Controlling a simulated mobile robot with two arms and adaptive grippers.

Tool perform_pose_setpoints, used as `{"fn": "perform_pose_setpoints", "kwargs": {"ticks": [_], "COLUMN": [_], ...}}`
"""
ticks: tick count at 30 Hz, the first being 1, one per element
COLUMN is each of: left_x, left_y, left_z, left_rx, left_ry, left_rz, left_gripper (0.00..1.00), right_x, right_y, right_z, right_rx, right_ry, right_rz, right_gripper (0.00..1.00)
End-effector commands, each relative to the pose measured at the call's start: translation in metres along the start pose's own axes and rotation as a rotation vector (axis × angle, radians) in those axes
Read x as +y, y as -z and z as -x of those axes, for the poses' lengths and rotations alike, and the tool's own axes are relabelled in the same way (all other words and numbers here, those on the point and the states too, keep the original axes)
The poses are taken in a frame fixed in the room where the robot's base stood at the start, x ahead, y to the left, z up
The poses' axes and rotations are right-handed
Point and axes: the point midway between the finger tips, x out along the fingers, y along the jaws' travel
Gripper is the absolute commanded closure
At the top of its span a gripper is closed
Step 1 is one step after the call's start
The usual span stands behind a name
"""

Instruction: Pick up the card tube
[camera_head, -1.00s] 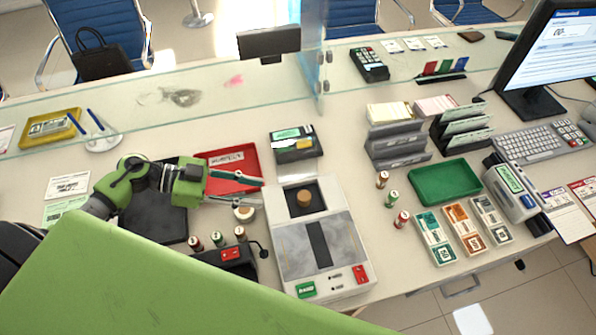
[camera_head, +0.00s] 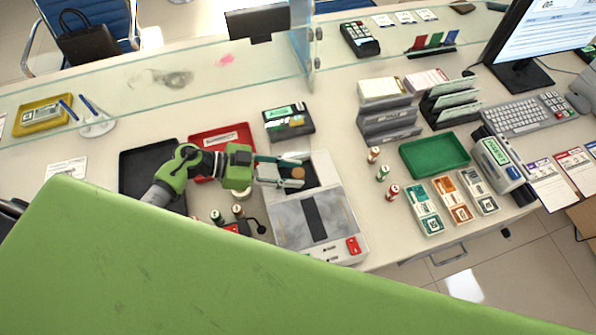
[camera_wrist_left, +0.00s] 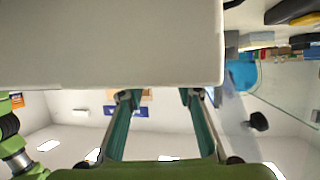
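I take the card tube (camera_head: 298,173) to be the short, round brown piece in the black recess at the far end of the grey machine (camera_head: 285,228). My left gripper (camera_head: 298,172) reaches in from the left, low over that recess. Its two teal fingers are apart, one on the far side and one on the near side of the brown piece. I cannot tell whether they touch it. In the left wrist view, the fingers (camera_wrist_left: 160,97) are also apart, and a large pale surface fills the top. My right gripper is not in view.
A red tray (camera_head: 222,138) and a black tray (camera_head: 140,162) lie by my left arm. A card terminal (camera_head: 289,123) stands behind the machine. Several small rolls, a green tray (camera_head: 435,155) and racks stand to the right. A glass screen runs behind.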

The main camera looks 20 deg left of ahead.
Motion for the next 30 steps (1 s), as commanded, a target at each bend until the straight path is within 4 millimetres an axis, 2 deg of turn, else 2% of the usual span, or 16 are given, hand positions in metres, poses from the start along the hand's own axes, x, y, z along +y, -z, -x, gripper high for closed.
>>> {"fn": "perform_pose_setpoints", "kwargs": {"ticks": [3, 6, 12, 15, 25, 30], "left_x": [0.000, 0.000, 0.000, 0.000, 0.000, 0.000], "left_y": [0.002, 0.001, 0.000, 0.000, 0.000, 0.014], "left_z": [-0.015, -0.020, -0.020, -0.020, -0.020, -0.013], "left_rx": [0.002, 0.000, -0.001, -0.001, -0.001, -0.002], "left_ry": [0.001, 0.001, 0.000, 0.000, 0.000, 0.000], "left_rz": [0.002, 0.000, -0.001, 0.000, -0.001, -0.006], "left_gripper": [0.68, 0.68, 0.68, 0.85, 0.86, 0.86], "right_x": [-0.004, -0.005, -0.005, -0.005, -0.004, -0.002], "right_y": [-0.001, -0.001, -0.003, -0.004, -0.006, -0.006], "right_z": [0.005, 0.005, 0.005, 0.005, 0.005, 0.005], "right_rx": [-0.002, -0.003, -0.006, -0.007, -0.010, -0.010], "right_ry": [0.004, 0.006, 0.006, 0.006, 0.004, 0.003], "right_rz": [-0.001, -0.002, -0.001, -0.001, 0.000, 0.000], "right_gripper": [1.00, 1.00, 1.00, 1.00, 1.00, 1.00]}}
